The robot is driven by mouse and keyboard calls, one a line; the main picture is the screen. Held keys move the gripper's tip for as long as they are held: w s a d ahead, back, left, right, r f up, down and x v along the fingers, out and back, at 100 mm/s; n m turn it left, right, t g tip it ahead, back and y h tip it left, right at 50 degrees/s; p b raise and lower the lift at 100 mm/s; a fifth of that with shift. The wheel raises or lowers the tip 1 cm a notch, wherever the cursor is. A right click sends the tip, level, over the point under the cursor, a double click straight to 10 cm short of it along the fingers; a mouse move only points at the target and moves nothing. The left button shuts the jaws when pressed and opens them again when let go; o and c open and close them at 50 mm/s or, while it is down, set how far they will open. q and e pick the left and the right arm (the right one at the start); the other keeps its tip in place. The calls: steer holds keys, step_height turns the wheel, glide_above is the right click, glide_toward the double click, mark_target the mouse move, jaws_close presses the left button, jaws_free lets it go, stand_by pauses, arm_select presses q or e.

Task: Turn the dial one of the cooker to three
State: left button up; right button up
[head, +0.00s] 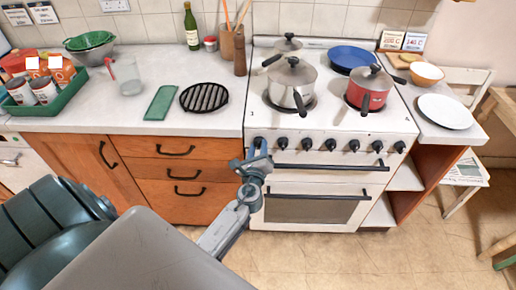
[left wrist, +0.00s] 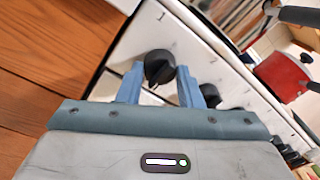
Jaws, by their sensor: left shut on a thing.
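The cooker (head: 340,125) is white and has a row of black dials along its front panel. Dial one (head: 259,142), at the far left of the row, is mostly hidden behind my left gripper (head: 257,150) in the head view. In the left wrist view dial one (left wrist: 159,66) is a round black knob between the two blue fingers of my left gripper (left wrist: 160,82). The fingers are shut on its sides. I cannot read the mark it points to. My right gripper is not in view.
Below runs the black oven handle (head: 330,167). Drawers (head: 180,168) are to the left.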

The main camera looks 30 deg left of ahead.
arm_select(q)
steer(key=o, duration=1)
steer(key=shift+c, duration=0.2)
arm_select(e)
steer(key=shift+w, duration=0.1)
arm_select(q)
steer(key=b+v, duration=0.2)
steer(key=v, duration=0.8)
steer(key=shift+s+d+b, duration=0.15)
steer(key=shift+s+b, duration=0.2)
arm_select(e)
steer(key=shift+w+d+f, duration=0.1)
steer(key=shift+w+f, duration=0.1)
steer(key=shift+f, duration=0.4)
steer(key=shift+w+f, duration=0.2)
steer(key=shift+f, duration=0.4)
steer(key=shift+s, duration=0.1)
